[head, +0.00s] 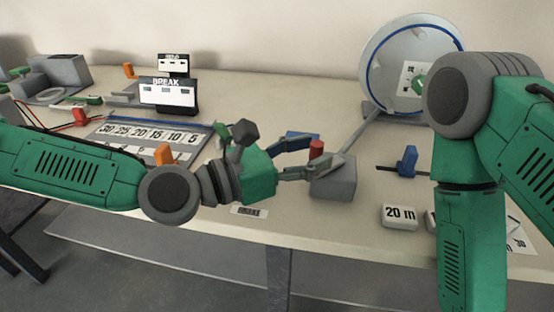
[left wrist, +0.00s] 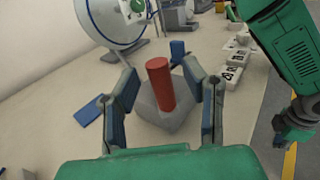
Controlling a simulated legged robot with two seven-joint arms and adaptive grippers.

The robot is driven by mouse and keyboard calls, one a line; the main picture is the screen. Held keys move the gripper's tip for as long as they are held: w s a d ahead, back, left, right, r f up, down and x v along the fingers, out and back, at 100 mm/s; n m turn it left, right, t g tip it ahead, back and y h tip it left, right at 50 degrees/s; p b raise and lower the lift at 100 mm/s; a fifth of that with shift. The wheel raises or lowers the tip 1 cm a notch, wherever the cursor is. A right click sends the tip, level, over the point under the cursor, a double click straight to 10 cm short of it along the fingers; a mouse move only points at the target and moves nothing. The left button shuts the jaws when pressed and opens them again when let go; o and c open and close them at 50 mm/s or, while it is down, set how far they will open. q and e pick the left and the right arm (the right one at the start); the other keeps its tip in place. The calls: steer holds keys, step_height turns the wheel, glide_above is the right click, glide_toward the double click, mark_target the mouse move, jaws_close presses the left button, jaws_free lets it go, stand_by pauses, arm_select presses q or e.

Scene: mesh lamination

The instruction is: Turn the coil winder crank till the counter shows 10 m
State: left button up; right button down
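The coil winder's large pale disc (head: 392,72) with a blue rim stands at the back right; it also shows in the left wrist view (left wrist: 105,18). A red upright handle (head: 317,149) rises from a grey block (head: 335,182), and a grey bar runs from there toward the winder. My left gripper (head: 308,155) is open with its fingers on either side of the red handle (left wrist: 160,85), apart from it in the left wrist view. No counter reading is legible. My right gripper (left wrist: 298,118) shows small and dark in the left wrist view; its finger state is unclear.
A white "20 m" block (head: 399,216) lies near the front edge, partly beside my right arm. A blue clamp-like piece (head: 405,162) stands right of the grey block. A numbered board (head: 145,137) and a "BREAK" sign (head: 168,93) are at left.

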arm_select(q)
steer(key=v, duration=1)
steer(key=shift+a, duration=0.4)
steer(key=shift+s, duration=0.1)
